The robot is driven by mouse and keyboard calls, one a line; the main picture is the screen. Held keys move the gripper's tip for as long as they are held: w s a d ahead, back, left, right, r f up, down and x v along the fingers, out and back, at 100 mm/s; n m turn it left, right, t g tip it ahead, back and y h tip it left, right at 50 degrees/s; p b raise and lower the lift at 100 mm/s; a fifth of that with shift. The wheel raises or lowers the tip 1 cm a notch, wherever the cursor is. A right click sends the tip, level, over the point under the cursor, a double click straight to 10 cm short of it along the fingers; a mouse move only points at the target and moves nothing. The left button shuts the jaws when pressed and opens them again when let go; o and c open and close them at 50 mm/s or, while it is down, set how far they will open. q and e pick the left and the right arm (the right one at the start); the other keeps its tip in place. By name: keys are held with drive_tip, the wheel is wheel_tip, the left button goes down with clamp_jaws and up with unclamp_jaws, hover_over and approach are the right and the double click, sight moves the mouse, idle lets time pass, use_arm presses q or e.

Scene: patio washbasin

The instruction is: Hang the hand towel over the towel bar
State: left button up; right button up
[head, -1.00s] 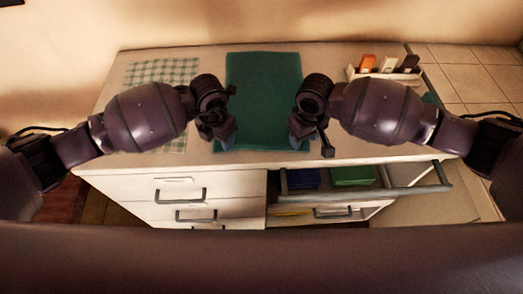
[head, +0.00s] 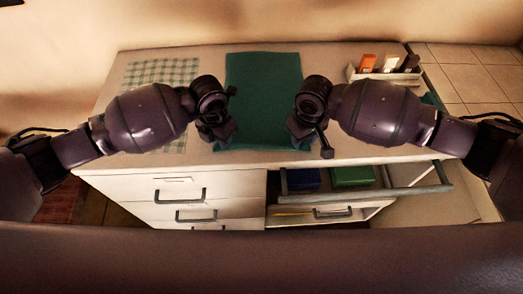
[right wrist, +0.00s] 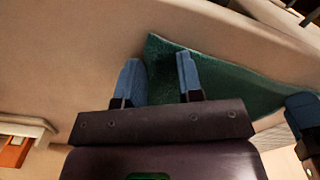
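A dark green towel (head: 263,85) lies flat on the countertop, reaching toward its front edge. A grey towel bar (head: 370,193) runs along the front right of the cabinet. My right gripper (head: 307,133) is at the towel's near right side. In the right wrist view its blue fingers (right wrist: 160,82) are apart, with part of the towel (right wrist: 225,85) behind and between them. My left gripper (head: 217,132) is at the towel's near left side; whether its fingers are apart is unclear. The towel's near corners are partly hidden by the grippers.
A green checked cloth (head: 160,72) lies on the left of the countertop (head: 200,62). A white caddy (head: 382,77) with several small items stands at the back right. Folded blue (head: 303,180) and green (head: 352,176) cloths lie behind the bar. Drawers (head: 180,190) are below left.

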use_arm(q)
drive_tip(key=shift+a+f, duration=0.1)
clamp_jaws()
use_arm(e)
drive_tip(key=shift+d+f, duration=0.1)
drive_tip(key=shift+d, duration=0.05)
clamp_jaws()
